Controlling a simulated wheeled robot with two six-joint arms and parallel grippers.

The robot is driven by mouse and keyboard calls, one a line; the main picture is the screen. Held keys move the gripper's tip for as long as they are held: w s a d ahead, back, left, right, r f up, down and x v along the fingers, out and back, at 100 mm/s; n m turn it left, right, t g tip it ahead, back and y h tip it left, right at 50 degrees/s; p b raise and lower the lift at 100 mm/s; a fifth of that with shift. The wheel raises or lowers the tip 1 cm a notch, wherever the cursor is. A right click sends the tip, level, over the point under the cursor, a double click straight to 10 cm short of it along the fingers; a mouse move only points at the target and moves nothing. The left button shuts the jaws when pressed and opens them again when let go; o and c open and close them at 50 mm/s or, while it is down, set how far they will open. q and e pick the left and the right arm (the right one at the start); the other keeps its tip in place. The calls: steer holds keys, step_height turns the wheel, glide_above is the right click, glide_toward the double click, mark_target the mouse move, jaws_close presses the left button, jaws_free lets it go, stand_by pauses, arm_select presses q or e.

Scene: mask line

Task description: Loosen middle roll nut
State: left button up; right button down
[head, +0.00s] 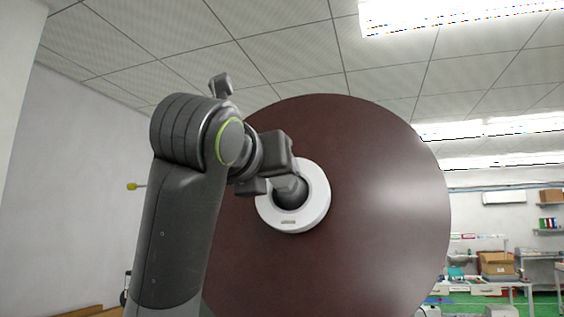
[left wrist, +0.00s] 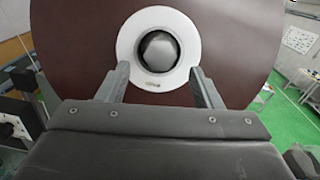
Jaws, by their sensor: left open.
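A large dark reddish-brown disc, the roll (head: 380,210), fills the middle of the head view. It also fills the top of the left wrist view (left wrist: 80,50). At its centre is a white ring-shaped nut (head: 318,205) around a dark opening with a grey core; the nut also shows in the left wrist view (left wrist: 128,48). A small label is on the ring's lower part. My left gripper (left wrist: 158,85) is open, its two fingers apart in front of the ring's lower left and right sides. I cannot tell whether they touch it. My right gripper is not in view.
Shelves with cardboard boxes (head: 497,263) and a green floor (head: 545,305) show far behind at the right. Close around the roll's front face, only my left arm shows.

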mark_target(281, 190)
arm_select(q)
steer(key=shift+p+x, duration=1.75)
steer(key=shift+x, duration=1.65)
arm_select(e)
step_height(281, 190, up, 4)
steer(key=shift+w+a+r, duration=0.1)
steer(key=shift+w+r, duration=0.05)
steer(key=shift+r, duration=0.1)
arm_select(q)
steer(key=c, duration=1)
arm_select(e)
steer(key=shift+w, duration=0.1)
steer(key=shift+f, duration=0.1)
